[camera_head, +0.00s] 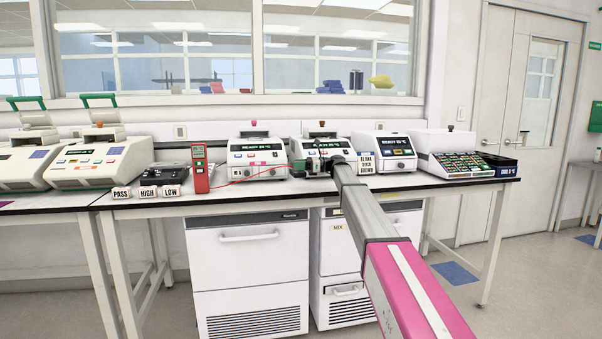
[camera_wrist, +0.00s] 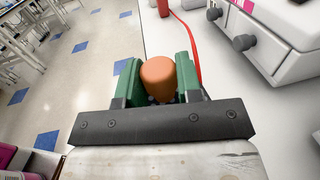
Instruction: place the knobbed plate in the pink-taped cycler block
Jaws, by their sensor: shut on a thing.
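My gripper (camera_head: 312,164) is in front of the middle cyclers, above the bench's front part. In the wrist view my gripper's green fingers (camera_wrist: 158,62) are shut on an orange-brown knob (camera_wrist: 158,78). The pink-taped cycler (camera_head: 258,158) stands left of my gripper on the bench. Its pink tape (camera_wrist: 243,13) and dark side knobs show at the upper right of the wrist view. My gripper is apart from this cycler. Its block cannot be made out.
Another cycler (camera_head: 324,141) stands behind my gripper, with one more (camera_head: 384,150) to the right. A red meter (camera_head: 200,169) with a red cable (camera_wrist: 188,42) stands left. PASS, HIGH and LOW blocks (camera_head: 148,191) sit near the front edge. Bare bench (camera_head: 240,190) lies left of my gripper.

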